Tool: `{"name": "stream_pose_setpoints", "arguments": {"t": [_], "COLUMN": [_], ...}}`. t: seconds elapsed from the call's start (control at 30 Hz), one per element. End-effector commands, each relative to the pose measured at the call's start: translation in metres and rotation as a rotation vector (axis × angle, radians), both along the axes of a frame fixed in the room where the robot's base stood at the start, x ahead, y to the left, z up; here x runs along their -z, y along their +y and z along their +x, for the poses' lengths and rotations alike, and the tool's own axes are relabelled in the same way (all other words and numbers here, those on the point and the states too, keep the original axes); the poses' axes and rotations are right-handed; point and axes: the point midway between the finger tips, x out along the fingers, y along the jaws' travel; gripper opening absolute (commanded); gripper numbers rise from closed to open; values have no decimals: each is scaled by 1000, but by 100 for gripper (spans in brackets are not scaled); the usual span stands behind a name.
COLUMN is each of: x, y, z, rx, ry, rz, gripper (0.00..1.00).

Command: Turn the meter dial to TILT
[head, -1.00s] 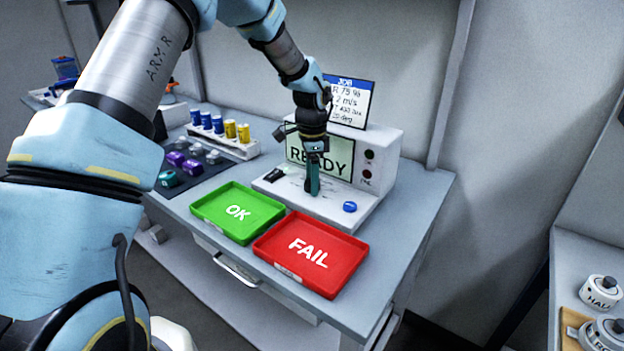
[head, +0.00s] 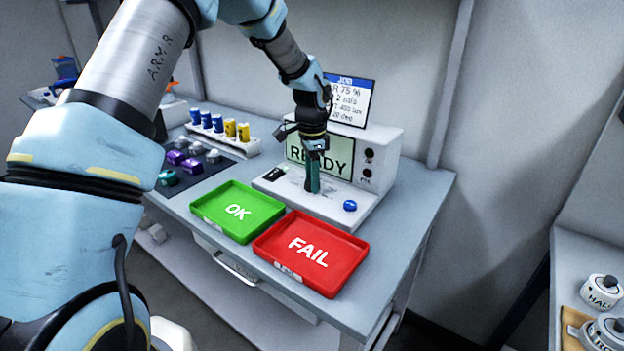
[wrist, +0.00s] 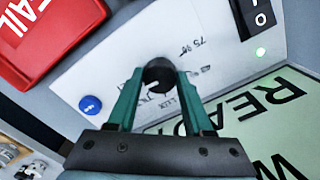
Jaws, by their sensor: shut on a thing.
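The meter (head: 385,160) is a white console with a flat front deck and a lit screen (head: 335,162) that reads READY. My gripper (head: 312,188) points down onto the deck; its green fingers hide the dial in the head view. In the wrist view my gripper (wrist: 160,92) is shut on the round black dial (wrist: 159,72), one finger on each side. A small white mark shows on the dial. Printed marks around it include "75 %" and "LUX"; the others are too small or covered to read, and I cannot make out TILT.
A blue button (head: 350,206) and a black switch (head: 273,174) sit on the deck. The green OK tray (head: 215,227) and red FAIL tray (head: 345,278) lie in front. Several batteries stand in a rack (head: 235,148) at left. A job card (head: 350,100) stands behind the meter.

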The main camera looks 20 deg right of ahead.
Motion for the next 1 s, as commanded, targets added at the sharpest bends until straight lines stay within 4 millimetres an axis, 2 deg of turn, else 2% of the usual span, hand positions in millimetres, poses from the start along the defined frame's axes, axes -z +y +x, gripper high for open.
{"name": "stream_pose_setpoints", "arguments": {"t": [0.6,1.0], "x": [0,0], "y": [-1,-1], "z": [0,0], "rx": [-453,-597], "ry": [-2,-1], "rz": [-1,-1], "gripper": [0,0]}}
